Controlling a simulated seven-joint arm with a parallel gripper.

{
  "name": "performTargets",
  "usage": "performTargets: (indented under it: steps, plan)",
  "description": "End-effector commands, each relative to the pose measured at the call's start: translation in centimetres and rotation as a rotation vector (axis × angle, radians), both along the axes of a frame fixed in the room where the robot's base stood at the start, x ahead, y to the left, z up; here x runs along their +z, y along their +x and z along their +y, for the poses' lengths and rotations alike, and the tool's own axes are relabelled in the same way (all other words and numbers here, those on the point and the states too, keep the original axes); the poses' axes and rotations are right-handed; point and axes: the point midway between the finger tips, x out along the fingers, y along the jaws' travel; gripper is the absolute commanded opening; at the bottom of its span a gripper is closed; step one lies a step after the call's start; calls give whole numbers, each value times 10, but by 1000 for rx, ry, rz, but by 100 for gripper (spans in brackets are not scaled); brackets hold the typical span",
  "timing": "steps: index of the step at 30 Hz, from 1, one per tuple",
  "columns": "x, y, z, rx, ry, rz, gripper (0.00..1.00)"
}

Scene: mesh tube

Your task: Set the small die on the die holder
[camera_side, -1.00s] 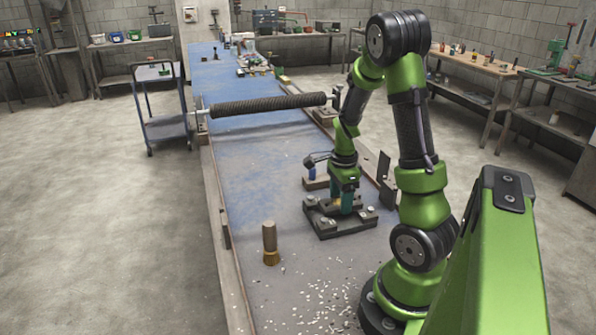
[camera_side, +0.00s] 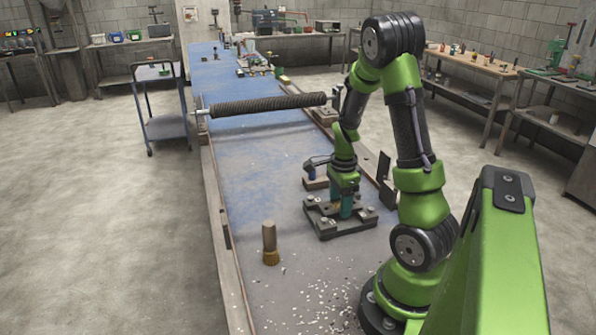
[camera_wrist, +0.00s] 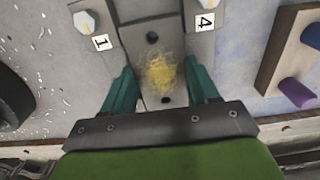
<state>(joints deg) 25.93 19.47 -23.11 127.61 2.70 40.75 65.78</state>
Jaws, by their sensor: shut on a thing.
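My gripper (camera_side: 343,208) points down over the middle of the die holder, a dark plate (camera_side: 325,229) with bolts near its corners.
Pale chips (camera_side: 310,295) litter the near bench. A dark ribbed roller (camera_side: 268,106) spans the bench beyond.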

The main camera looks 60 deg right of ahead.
Motion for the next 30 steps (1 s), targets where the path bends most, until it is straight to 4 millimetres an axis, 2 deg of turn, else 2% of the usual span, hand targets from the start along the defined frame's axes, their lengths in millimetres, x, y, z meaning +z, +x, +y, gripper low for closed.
performTargets:
  steps: [12,13,18,26,30]
  plan:
    - [-4,0,0,0,-1,-1,3]
    - [-4,0,0,0,-1,-1,64]
    - [-4,0,0,0,-1,-1,89]
    - [-5,0,0,0,1,1,89]
    - [4,1,0,2,-1,-3,89]
